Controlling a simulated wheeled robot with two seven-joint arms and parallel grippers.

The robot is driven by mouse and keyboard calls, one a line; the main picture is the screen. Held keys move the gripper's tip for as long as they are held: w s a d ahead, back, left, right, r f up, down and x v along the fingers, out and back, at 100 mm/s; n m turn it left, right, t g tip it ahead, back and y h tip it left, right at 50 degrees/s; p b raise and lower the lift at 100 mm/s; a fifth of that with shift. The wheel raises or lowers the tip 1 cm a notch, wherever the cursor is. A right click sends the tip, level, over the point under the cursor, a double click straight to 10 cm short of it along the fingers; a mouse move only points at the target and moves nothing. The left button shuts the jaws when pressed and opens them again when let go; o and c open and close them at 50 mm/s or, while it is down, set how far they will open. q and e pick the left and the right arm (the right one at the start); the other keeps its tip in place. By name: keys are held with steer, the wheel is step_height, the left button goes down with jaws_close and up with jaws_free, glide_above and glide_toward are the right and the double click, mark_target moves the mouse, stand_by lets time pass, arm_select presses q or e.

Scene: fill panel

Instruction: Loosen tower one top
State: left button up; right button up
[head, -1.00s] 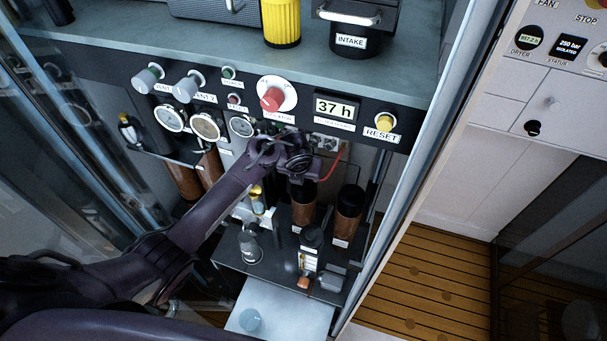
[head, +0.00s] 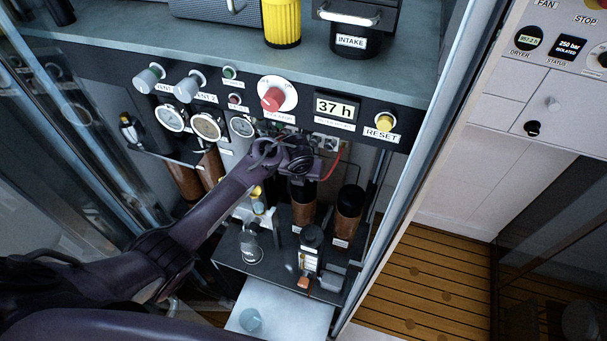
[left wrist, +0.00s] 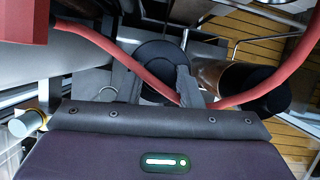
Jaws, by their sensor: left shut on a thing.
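Two brown cylindrical towers with black tops stand inside the cabinet. My left gripper (head: 299,174) is over the left one, tower one (head: 303,214), and partly covers its black top (head: 303,192). In the left wrist view the round black top (left wrist: 158,62) lies between the grey fingers (left wrist: 160,86), which are shut on it. The second tower (head: 348,213) stands upright to the right, apart from the gripper; it also shows in the left wrist view (left wrist: 262,87). My right gripper is out of view.
A red hose (left wrist: 130,60) passes close over the fingers. The panel with gauges, red knob (head: 272,99) and yellow reset button (head: 385,122) is just above my gripper.

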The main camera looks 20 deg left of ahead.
arm_select(q)
steer(key=n+y, duration=0.1)
steer(key=n, duration=0.1)
steer(key=n+p, duration=0.1)
steer(key=n, duration=0.2)
steer(key=shift+d+r+g+y, duration=0.1)
steer(key=shift+d+g+y, duration=0.05)
steer(key=shift+g+y, duration=0.25)
steer(key=n+g+y, duration=0.1)
steer(key=n, duration=0.3)
steer(key=shift+w+d+n, duration=0.1)
steer(key=shift+n, duration=0.2)
steer(key=n+g+y, duration=0.1)
steer(key=n, duration=0.2)
steer(key=shift+w, duration=0.1)
steer(key=shift+w+n+g+b, duration=0.15)
steer(key=shift+n+g+b, duration=0.5)
steer(key=shift+n, duration=1.35)
steer(key=shift+g, duration=0.25)
steer(key=o, duration=1)
